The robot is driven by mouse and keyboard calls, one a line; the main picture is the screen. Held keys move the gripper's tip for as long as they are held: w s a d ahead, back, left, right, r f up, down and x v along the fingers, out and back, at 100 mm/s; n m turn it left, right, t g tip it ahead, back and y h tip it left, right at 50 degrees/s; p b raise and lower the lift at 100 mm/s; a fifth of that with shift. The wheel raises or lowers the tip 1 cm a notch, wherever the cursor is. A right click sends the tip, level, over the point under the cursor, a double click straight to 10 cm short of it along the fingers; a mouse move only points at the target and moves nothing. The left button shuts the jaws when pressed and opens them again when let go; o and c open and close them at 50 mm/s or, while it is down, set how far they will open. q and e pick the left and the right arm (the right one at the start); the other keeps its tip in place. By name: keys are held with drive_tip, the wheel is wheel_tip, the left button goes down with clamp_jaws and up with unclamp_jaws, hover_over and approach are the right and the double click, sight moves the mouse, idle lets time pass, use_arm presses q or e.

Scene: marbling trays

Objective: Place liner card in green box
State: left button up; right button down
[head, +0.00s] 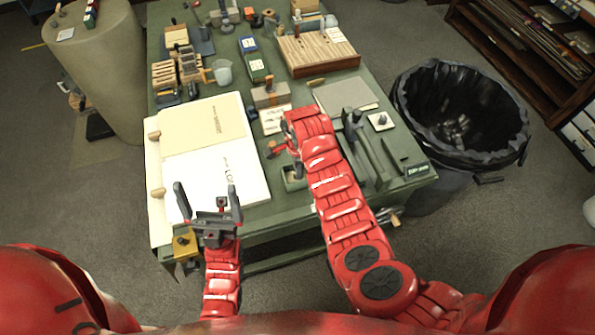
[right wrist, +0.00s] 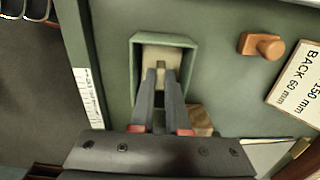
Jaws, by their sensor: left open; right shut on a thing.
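The green box (right wrist: 135,70) is a small open box on the green table, seen from above in the right wrist view. It also shows in the head view (head: 293,184), partly hidden by my right arm. My right gripper (right wrist: 160,75) is over the box, fingers pointing into its opening, shut on the pale beige liner card (right wrist: 165,54). The card is within the box's outline; whether it touches the bottom cannot be told. My left gripper (head: 208,196) is open and empty over the front edge of the white board at the table's left.
The white board (head: 158,205) carries paper sheets. A wooden knob (right wrist: 262,46) and a printed card (right wrist: 298,85) lie beside the box. A grey slab (head: 345,95) and dark green fixtures stand to its right. A black-lined bin (head: 460,110) stands right of the table.

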drive_tip(key=shift+f, duration=0.85)
drive_tip(key=shift+f, duration=0.15)
drive_tip(key=c, duration=1.2)
unclamp_jaws()
